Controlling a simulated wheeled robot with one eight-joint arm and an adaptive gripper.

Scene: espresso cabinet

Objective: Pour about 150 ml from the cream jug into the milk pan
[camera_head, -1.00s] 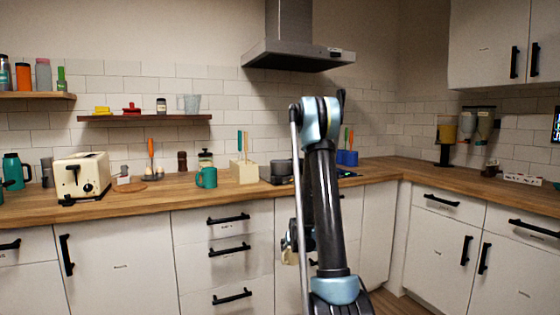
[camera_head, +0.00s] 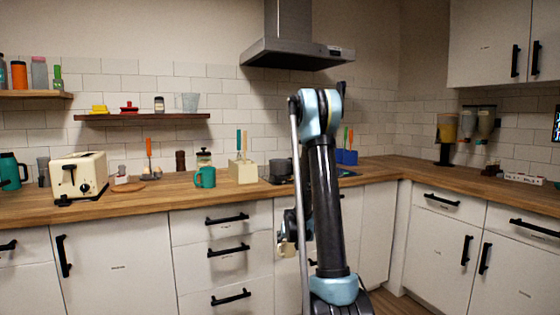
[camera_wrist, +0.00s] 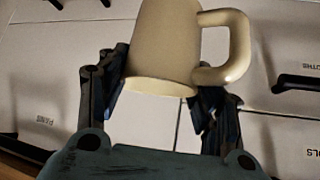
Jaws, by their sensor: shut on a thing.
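The cream jug (camera_wrist: 165,45) fills the upper middle of the wrist view, its handle on the right and its top cut off by the frame edge. My gripper (camera_wrist: 160,92) is shut on it, one finger on each side. In the head view, a small cream patch of the jug (camera_head: 281,243) shows in front of the cabinet fronts, below counter height, mostly hidden by my arm and gripper. A dark grey pan (camera_head: 282,169), apparently the milk pan, stands on the counter's back part, partly hidden behind my arm. The contents of both are not visible.
The range hood (camera_head: 298,55) hangs above. The wooden counter (camera_head: 400,170) has free room at the corner.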

